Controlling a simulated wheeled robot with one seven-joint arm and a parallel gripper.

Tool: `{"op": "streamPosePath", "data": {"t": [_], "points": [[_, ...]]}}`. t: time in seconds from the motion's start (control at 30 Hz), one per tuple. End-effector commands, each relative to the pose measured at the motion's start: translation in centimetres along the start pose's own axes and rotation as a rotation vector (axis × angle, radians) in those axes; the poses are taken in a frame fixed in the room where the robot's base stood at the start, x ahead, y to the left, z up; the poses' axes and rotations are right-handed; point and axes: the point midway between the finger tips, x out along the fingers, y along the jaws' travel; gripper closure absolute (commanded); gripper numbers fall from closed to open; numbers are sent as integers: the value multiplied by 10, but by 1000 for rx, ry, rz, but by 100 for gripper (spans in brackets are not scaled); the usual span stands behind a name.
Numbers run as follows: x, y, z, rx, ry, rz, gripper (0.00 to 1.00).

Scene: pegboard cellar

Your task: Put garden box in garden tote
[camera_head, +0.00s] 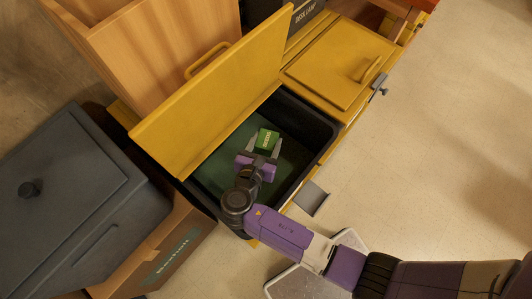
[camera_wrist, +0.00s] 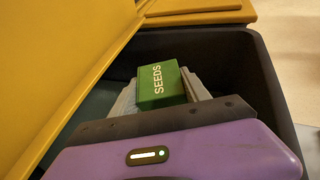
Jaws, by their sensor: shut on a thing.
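The garden box is a small green box (camera_head: 266,140) with "SEEDS" in white on it. My gripper (camera_head: 263,147) is shut on it, one finger on each side. In the wrist view the green box (camera_wrist: 162,86) sits between the grey fingers of my gripper (camera_wrist: 164,92). The garden tote appears to be the dark open bin (camera_head: 323,133) with a dark green floor, under a raised yellow lid (camera_head: 215,85). The box is over or inside the bin opening; its height above the floor is hard to tell. The bin's dark wall (camera_wrist: 262,85) shows at right in the wrist view.
A shut yellow lid (camera_head: 340,62) with a handle lies beside the opening. A wooden box (camera_head: 155,40) stands behind the raised lid. A dark grey lidded container (camera_head: 70,205) and a cardboard box (camera_head: 165,250) stand at left. The floor (camera_head: 450,130) at right is clear.

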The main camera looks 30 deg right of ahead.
Motion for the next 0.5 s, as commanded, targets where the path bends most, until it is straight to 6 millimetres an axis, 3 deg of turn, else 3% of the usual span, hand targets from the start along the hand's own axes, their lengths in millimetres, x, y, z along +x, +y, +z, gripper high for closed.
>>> {"op": "streamPosePath", "data": {"t": [0.1, 0.5], "points": [[10, 1, -24, -2, 0, 1, 92], [26, 1, -62, -2, -1, 1, 92]]}}
